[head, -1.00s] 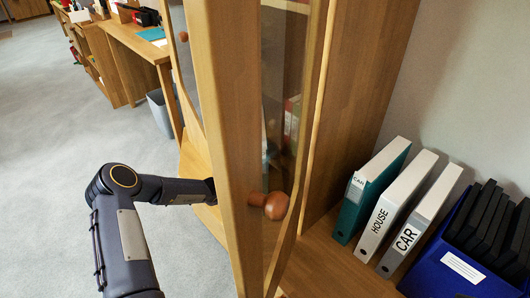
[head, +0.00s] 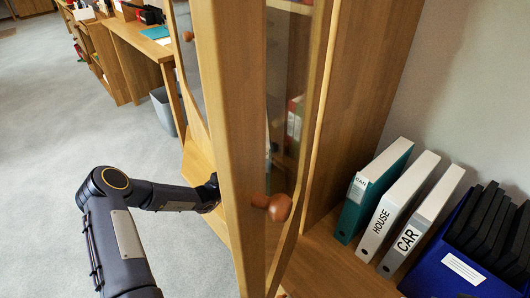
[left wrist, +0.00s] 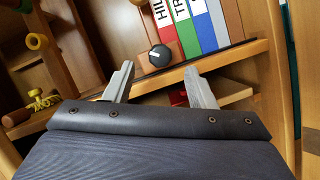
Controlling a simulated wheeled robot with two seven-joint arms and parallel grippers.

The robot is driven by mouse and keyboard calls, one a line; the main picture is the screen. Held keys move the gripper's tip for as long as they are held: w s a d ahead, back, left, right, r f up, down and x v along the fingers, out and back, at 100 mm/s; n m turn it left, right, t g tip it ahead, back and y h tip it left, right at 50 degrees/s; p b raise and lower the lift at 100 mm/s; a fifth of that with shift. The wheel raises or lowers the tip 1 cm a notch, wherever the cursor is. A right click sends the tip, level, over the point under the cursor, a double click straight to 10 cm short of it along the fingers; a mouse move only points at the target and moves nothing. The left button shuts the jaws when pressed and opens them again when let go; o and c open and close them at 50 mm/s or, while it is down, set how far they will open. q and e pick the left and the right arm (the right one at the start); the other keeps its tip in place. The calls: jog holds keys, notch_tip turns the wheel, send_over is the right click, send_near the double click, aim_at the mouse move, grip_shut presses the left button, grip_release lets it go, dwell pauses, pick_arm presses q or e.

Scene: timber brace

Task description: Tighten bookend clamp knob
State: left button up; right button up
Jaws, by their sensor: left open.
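In the left wrist view a black round knob (left wrist: 159,55) with a pale pointer mark sits at the foot of a row of binders, on a brownish block beside the red binder (left wrist: 182,40). My left gripper (left wrist: 160,82) is open and empty. Its two grey fingers point toward the shelf, and the knob shows beyond the gap between them, apart from both. In the head view my left arm reaches behind a wooden glazed door, which hides the gripper's fingers. My right gripper is in neither view.
The wooden door (head: 235,150) with a round brown handle (head: 278,207) stands close beside my left arm. A shelf edge (left wrist: 235,58) runs below the binders. White and teal binders (head: 373,190) and a blue box (head: 455,265) stand at right. Open carpet (head: 60,140) lies at left.

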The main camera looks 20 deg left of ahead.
pick_arm(q)
jog(key=shift+v, duration=1.55)
jog(key=w+d+r+n+g+y+p, duration=0.1)
jog(key=w+d+r+n+y+p, duration=0.2)
jog(key=n+p, duration=0.6)
jog(key=shift+w+d+r+n+y, duration=0.25)
jog(key=shift+w+d+n+y, duration=0.85)
jog(key=shift+w+d, duration=0.1)
jog(key=shift+c, duration=0.2)
jog(key=c, duration=0.9)
